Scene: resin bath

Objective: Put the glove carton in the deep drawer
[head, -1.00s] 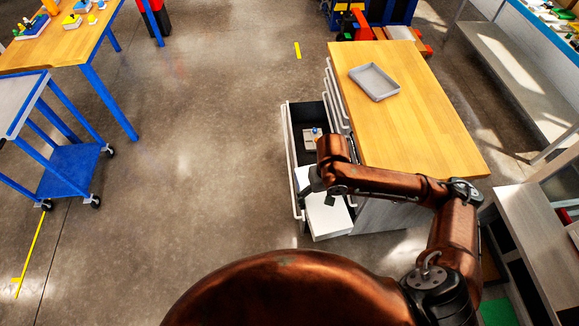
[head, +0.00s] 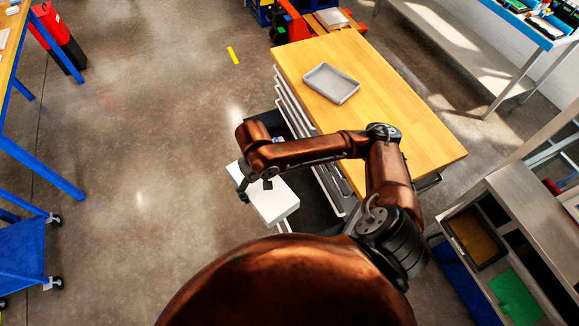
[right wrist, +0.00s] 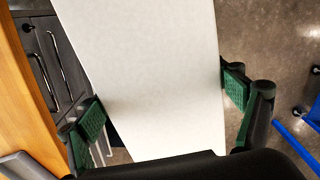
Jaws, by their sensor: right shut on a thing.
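The white glove carton (head: 270,200) is held by my right gripper (head: 256,185), whose fingers lie along its sides. In the right wrist view the carton (right wrist: 150,75) fills the space between the green finger pads of the right gripper (right wrist: 165,103). In the head view the carton shows over the left, outer side of the open dark drawer (head: 312,208) and hides part of it. Its height above the drawer is hard to tell. My right forearm hides the middle of the drawer. My left gripper is not in view.
The drawer cabinet has a wooden top (head: 400,95) with a grey tray (head: 331,83) on it. Floor left of the drawer is clear. A blue cart (head: 22,255) stands at lower left, and a grey bench (head: 520,230) at right.

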